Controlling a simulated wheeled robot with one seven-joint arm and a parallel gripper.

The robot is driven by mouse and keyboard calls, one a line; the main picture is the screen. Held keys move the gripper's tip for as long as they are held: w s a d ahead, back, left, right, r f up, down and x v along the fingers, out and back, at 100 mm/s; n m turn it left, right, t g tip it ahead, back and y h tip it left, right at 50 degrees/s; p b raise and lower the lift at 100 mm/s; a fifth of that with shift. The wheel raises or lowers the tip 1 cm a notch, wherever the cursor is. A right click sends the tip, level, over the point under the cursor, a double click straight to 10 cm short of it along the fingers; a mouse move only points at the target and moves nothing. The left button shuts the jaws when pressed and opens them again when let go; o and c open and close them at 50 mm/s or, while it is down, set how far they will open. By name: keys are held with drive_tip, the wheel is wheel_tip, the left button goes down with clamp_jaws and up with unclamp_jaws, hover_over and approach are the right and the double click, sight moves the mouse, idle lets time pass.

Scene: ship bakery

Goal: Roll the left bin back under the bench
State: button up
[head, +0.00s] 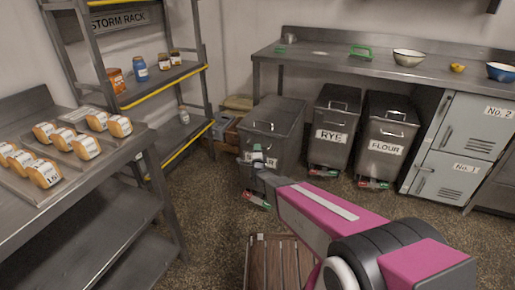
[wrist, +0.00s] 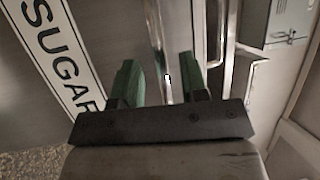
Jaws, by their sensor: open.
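The left bin (head: 286,120) is a grey metal bin with a closed lid, standing forward of the other two bins. Its label is mostly hidden by my gripper in the head view; the wrist view shows it as SUGAR (wrist: 52,45). My gripper (head: 257,152) is at the bin's upper front. In the wrist view, its green fingers (wrist: 157,75) are apart, with a thin bright metal bar (wrist: 168,85) showing between them. This looks like part of the bin's handle; I cannot tell whether either finger touches it.
The bench (head: 330,60) runs along the back wall. The RYE bin (head: 333,108) and FLOUR bin (head: 388,115) stand beneath it, right of the left bin. A storm rack (head: 183,140) stands on the left, with a box (head: 226,130) between.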

drive_tip(key=shift+w+a+r, duration=0.1)
drive_tip(key=shift+w+r, duration=0.05)
drive_tip(key=shift+w, duration=0.6)
drive_tip(key=shift+w+r, duration=0.1)
drive_tip(key=shift+w, duration=0.6)
clamp_jaws()
drive_tip(key=shift+w, duration=0.15)
drive_tip(key=w+d, duration=0.5)
drive_tip(key=w, duration=0.8)
drive_tip(key=w+d, duration=0.5)
drive_tip(key=w, duration=0.9)
drive_tip(key=w+d, duration=0.5)
drive_tip(key=w, duration=0.8)
drive_tip(key=shift+w, duration=0.35)
